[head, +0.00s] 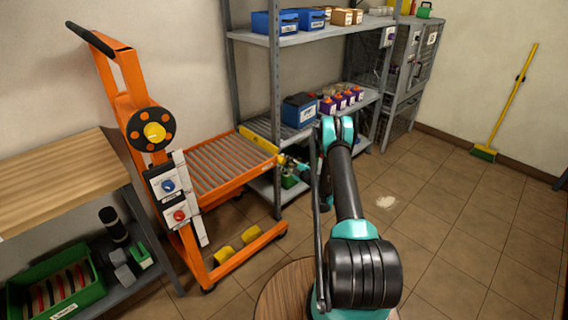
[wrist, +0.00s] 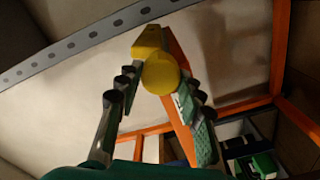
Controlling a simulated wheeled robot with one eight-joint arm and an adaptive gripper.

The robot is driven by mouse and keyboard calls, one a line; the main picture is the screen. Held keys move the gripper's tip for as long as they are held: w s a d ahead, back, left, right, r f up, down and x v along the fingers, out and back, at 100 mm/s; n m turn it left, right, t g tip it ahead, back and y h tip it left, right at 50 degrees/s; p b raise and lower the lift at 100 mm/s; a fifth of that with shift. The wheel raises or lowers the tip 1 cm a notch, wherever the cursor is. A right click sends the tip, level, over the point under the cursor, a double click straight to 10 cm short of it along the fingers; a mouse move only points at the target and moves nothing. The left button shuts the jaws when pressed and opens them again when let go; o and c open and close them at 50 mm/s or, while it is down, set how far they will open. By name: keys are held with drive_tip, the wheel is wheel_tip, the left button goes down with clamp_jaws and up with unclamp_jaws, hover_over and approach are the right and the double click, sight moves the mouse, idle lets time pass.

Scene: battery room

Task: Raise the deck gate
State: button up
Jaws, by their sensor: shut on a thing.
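The deck gate (head: 259,140) is a yellow bar along the right end of the orange cart's roller deck (head: 215,164) in the head view. Its exact angle is hard to tell. In the wrist view a round yellow knob (wrist: 160,73) sits between my fingertips, with a yellow block (wrist: 150,38) just behind it. My gripper (wrist: 158,84) is shut on the knob. In the head view my gripper (head: 285,161) is at the near right corner of the deck, small and partly hidden by my arm.
The orange cart carries a handwheel (head: 153,131) and a switch panel (head: 172,192). A grey shelf rack (head: 276,110) with batteries stands close behind the deck. A wooden bench (head: 60,180) is at left. The tiled floor at right is mostly clear, with a pale spill (head: 387,202).

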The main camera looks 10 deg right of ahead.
idle(0.4)
drive_tip(key=shift+d, duration=0.1)
drive_tip(key=o, duration=1.2)
drive_tip(key=shift+c, duration=0.2)
drive_tip(key=shift+r, duration=0.1)
wheel_tip(320, 180, up, 10)
